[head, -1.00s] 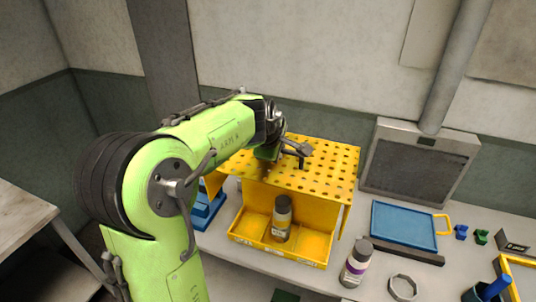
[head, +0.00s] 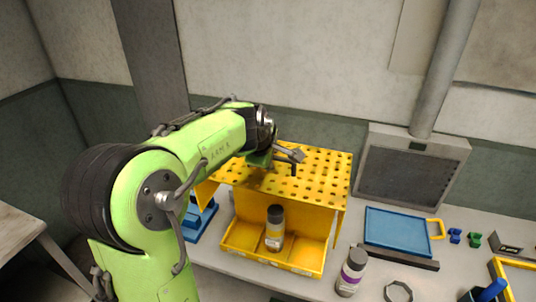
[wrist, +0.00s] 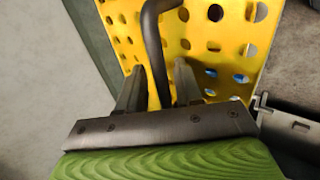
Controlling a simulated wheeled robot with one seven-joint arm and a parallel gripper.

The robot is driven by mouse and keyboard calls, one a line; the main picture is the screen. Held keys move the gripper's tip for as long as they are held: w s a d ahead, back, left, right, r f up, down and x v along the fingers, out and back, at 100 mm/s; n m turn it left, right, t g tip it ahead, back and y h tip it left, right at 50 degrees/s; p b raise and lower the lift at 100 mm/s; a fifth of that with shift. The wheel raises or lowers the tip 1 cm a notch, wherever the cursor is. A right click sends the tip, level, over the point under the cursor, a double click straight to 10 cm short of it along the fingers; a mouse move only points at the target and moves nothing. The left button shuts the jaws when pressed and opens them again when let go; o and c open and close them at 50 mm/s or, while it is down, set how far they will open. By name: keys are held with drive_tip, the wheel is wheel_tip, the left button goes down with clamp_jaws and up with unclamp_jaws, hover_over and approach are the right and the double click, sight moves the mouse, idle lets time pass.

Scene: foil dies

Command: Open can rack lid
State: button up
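The yellow can rack stands on the bench in the head view, its low front tray (head: 266,261) divided into compartments. Its perforated yellow lid (head: 318,178) spreads above and behind the tray, raised clear of it. A dark-capped bottle (head: 274,232) stands upright in the middle compartment. My gripper (head: 291,154) is over the lid's upper surface. In the wrist view, my gripper (wrist: 159,82) has its two grey fingers apart, on either side of a dark curved bar (wrist: 153,35), with yellow lid showing in the gaps. Contact with the bar is not visible.
A white bottle with a purple band (head: 351,272) and a metal ring (head: 398,291) stand right of the rack. A blue tray (head: 398,228) lies farther right, before a grey vent box (head: 412,172). A blue object (head: 202,218) is left of the rack.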

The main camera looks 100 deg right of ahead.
drive_tip(key=p+v, duration=0.1)
drive_tip(key=v, duration=1.4)
drive_tip(key=shift+r+p, duration=0.25)
drive_tip(key=shift+p, duration=0.1)
drive_tip(key=shift+w, duration=0.15)
